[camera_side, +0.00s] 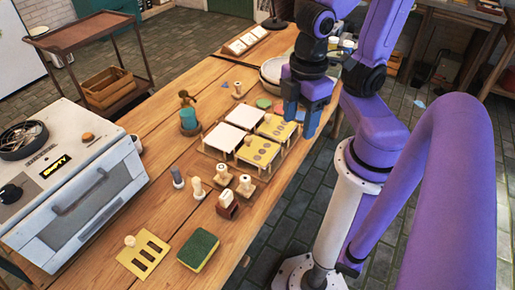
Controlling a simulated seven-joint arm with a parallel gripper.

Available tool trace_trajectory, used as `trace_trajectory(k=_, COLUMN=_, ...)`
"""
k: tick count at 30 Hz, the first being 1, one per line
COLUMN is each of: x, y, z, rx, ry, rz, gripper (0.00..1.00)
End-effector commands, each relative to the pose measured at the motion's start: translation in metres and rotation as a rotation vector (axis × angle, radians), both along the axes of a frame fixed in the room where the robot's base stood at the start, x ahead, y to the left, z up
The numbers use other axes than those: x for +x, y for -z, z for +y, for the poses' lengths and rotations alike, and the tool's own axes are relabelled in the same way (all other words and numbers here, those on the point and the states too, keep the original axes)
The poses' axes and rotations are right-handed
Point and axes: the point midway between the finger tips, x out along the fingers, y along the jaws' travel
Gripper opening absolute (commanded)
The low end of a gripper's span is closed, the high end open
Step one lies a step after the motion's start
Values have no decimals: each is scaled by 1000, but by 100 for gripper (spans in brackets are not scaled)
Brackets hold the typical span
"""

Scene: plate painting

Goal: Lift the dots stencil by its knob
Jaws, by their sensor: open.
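A yellow panel with round grey dots, apparently the dots stencil (258,152), lies on a low wooden rack near the middle of the table. A small pale knob (248,140) shows near its upper left. A second yellow panel (277,128) lies behind it to the right and also seems to carry dots; at this size I cannot tell which one is the stencil. My gripper (301,118) is open and empty, with its blue fingers pointing down, to the right of the rear panel and apart from the front one. My fingers hide part of the table behind them.
Two white tiles (222,137) lie left of the yellow panels. Several stamps (197,188), a green sponge (199,249) and a slotted yellow stencil (145,256) stand or lie in front. A teal pot (188,121) stands left, an oven (75,190) further left.

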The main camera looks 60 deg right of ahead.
Motion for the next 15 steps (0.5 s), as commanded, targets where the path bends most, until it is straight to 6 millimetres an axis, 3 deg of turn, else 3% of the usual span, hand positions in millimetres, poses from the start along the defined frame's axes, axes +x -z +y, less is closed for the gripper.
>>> trace_trajectory(k=8, x=8, y=1, z=0, rx=-5, ry=-9, rz=-3, gripper=57)
trace_trajectory(k=15, x=54, y=11, z=-1, rx=-39, ry=-89, rz=-20, gripper=57)
